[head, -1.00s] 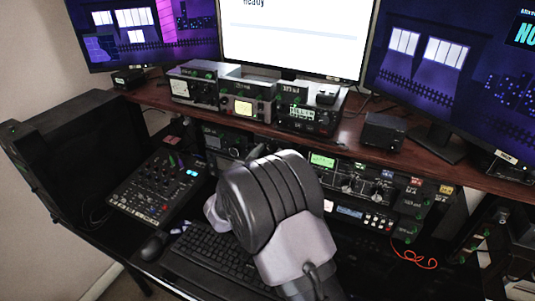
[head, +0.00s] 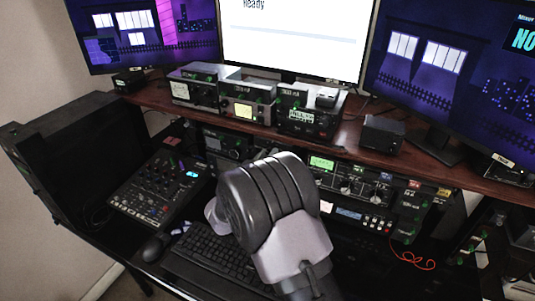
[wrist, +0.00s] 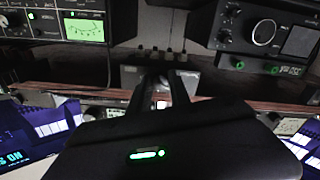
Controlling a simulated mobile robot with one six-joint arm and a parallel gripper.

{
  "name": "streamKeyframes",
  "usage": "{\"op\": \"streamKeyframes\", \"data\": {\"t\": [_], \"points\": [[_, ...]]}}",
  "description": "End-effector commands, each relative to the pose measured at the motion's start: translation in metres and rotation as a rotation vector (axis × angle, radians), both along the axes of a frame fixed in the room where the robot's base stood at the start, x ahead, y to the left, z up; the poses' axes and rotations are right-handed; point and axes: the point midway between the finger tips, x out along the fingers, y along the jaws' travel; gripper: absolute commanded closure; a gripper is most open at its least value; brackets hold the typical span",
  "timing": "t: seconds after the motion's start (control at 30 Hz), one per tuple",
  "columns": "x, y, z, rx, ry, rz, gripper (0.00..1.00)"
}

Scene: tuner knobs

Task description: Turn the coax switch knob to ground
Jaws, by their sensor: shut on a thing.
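In the wrist view, my gripper (wrist: 161,84) reaches to the front of a small grey box (wrist: 133,76), which appears to be the coax switch. Several cable plugs line the box's far edge. The two dark fingers are close together, shut on what seems to be the switch's knob. The knob is mostly hidden between them, so its pointer and the ground mark cannot be read. In the head view my wrist link covers the gripper, the box and the knob.
Rack radios (head: 350,187) stand right of my arm, under a wooden shelf (head: 350,137) with more radios and a small black box (head: 383,134). A mixer (head: 160,188) and keyboard (head: 215,255) lie on the desk. In the wrist view, radio fronts flank the grey box closely.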

Motion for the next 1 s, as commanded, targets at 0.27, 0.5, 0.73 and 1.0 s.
{"op": "streamKeyframes", "data": {"t": [0.27,0.5,0.73,1.0], "points": [[-0.0001,-0.0002,0.0015,-0.189,0.069,0.0,1.0],[-0.0002,-0.0003,0.0008,-0.3,0.11,0.0,1.0],[-0.0003,-0.0004,0.0001,-0.349,0.128,0.0,1.0],[-0.0002,-0.0004,-0.0004,-0.361,0.132,0.0,1.0]]}}
